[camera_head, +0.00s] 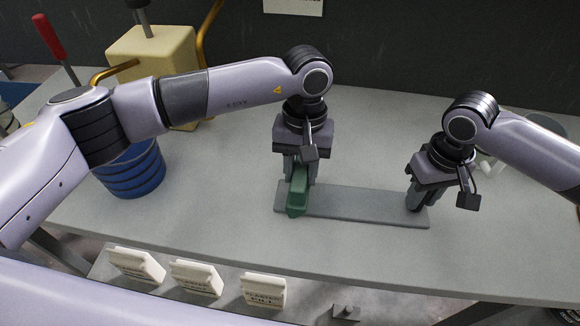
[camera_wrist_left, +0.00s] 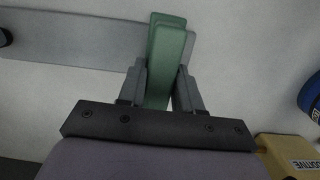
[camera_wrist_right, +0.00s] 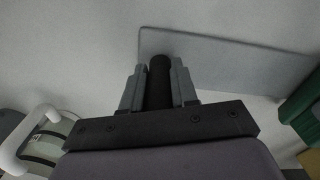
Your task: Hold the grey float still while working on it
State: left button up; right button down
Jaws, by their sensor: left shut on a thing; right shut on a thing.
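The grey float (camera_head: 350,204) is a long flat plate lying on the pale table; it also shows in the left wrist view (camera_wrist_left: 75,40) and the right wrist view (camera_wrist_right: 235,65). My left gripper (camera_head: 299,178) is shut on a green block (camera_head: 297,196), which sits across the float's left end. The block stands between the fingers in the left wrist view (camera_wrist_left: 165,62). My right gripper (camera_head: 415,194) is shut on a dark round handle (camera_wrist_right: 158,80) at the float's right end. The fingers mostly hide this handle in the head view.
A blue ribbed container (camera_head: 133,170) and a yellowish canister (camera_head: 160,48) stand at the left. A container with a white handle (camera_wrist_right: 42,140) is near my right gripper. The table in front of the float is clear.

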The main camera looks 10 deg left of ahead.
pick_arm(q)
jog(key=shift+d, duration=4.3)
pick_arm(e)
jog(key=shift+s+f, duration=0.15)
jog(key=shift+f, duration=0.1)
pick_arm(q)
jog(key=shift+a, duration=5.7)
jog(key=shift+a+r, duration=0.1)
jog(key=shift+a, duration=0.05)
pick_arm(e)
jog(key=shift+d, duration=0.1)
pick_arm(q)
notch_tip(320, 180, up, 8)
jog(key=shift+s, duration=0.1)
pick_arm(e)
jog(key=c, duration=0.8)
grip_release()
jog(key=shift+r, duration=0.1)
